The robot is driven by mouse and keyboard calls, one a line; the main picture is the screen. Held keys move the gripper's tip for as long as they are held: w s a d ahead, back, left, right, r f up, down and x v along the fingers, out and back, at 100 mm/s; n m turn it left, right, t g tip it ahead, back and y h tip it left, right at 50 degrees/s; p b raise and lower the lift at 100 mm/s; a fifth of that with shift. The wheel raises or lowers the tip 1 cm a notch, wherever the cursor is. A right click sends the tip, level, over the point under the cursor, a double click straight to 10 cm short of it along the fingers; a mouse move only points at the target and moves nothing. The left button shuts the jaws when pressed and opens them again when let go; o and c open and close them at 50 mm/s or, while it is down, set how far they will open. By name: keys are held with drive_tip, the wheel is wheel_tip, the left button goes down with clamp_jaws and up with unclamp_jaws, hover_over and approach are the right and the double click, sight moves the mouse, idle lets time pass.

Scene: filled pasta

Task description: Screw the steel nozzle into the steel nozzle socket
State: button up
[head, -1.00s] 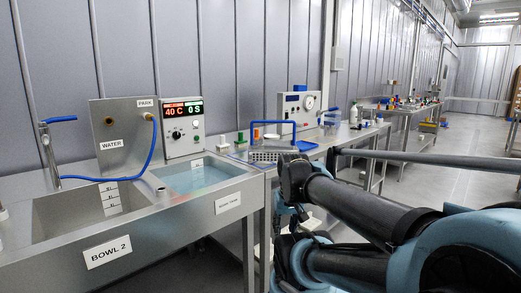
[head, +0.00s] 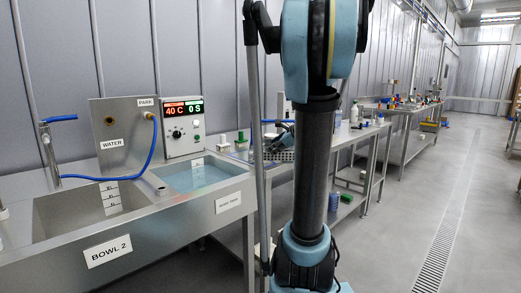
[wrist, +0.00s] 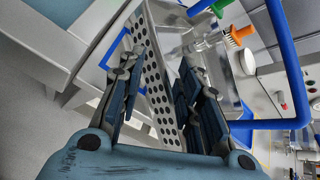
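My gripper (wrist: 160,68) is open in the wrist view, its two dark fingers apart with no object held between them. Behind the fingers is a perforated steel plate (wrist: 160,82). In the head view my arm stands upright across the middle and hides part of the bench.
A blue frame (wrist: 285,60) rises right of the plate in the wrist view, near a white disc (wrist: 248,62). In the head view, a water bath (head: 195,176) and sink (head: 85,212) stand left, with a blue hose (head: 105,179). The floor at right is clear.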

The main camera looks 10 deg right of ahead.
drive_tip(key=w+d+r+m+t, duration=0.2)
drive_tip(key=w+d+m, duration=0.3)
drive_tip(key=w+m, duration=0.15)
drive_tip(key=y, duration=0.1)
approach(263, 144)
drive_tip(key=x, duration=0.4)
drive_tip(key=shift+w+a+r, duration=0.1)
drive_tip(key=shift+w+a, duration=0.1)
drive_tip(key=shift+w, duration=0.15)
drive_tip(key=shift+f+x, duration=0.15)
drive_tip(key=shift+x, duration=1.2)
drive_tip(key=shift+f+x, duration=0.1)
drive_tip(key=shift+x, duration=1.25)
drive_tip(key=shift+d, duration=0.1)
drive_tip(key=shift+c, duration=0.4)
drive_tip(key=c, duration=0.6)
